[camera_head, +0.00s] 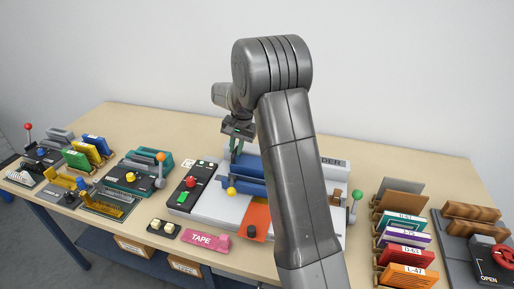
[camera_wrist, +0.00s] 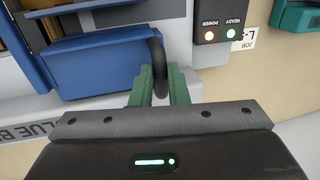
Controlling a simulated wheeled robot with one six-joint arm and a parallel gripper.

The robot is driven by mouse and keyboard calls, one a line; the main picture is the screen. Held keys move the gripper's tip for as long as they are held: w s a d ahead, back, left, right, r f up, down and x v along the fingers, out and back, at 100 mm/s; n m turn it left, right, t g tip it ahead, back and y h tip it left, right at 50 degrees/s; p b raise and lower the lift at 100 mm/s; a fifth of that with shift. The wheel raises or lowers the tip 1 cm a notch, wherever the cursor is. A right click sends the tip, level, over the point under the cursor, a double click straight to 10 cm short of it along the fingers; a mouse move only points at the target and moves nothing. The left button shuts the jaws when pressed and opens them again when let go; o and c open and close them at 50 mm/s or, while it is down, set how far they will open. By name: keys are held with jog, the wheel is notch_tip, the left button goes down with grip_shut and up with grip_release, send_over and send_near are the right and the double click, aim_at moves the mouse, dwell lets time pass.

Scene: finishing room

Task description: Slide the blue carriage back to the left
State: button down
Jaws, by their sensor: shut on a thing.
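The blue carriage (camera_wrist: 97,66) fills the upper left of the wrist view, with a black looped handle (camera_wrist: 158,62) at its side. In the head view the blue carriage (camera_head: 245,183) sits on a light grey machine bed (camera_head: 212,206), partly hidden behind my arm. My gripper (camera_wrist: 160,88) has green fingers shut on the black handle, one on each side of it. In the head view my gripper (camera_head: 236,147) reaches down at the carriage's left part.
A black control panel (camera_head: 190,185) with red and green buttons stands left of the machine. A pink tape block (camera_head: 206,242) lies in front. A green-knobbed lever (camera_head: 355,203) and racks of coloured plates (camera_head: 404,251) are at right. Other fixtures (camera_head: 131,178) stand at left.

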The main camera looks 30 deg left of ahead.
jog(key=s+a, duration=0.1)
jog(key=a, duration=0.5)
jog(key=shift+s+r+p, duration=0.15)
jog(key=shift+s+p, duration=0.05)
jog(key=shift+p, duration=0.25)
jog(key=c, duration=1.4)
grip_release()
jog(key=shift+a, duration=0.2)
jog(key=shift+d, duration=0.1)
notch_tip(320, 180, up, 14)
jog(key=d+b, duration=0.1)
jog(key=d, duration=0.1)
jog(key=shift+w+d+f+b, duration=0.25)
jog(key=shift+w+d+b, duration=0.05)
jog(key=shift+b, duration=0.1)
jog(key=shift+f, duration=0.1)
notch_tip(320, 180, down, 14)
jog(key=a+p, duration=0.1)
jog(key=a, duration=0.1)
jog(key=shift+s+r+p, duration=0.25)
jog(key=shift+p, duration=0.05)
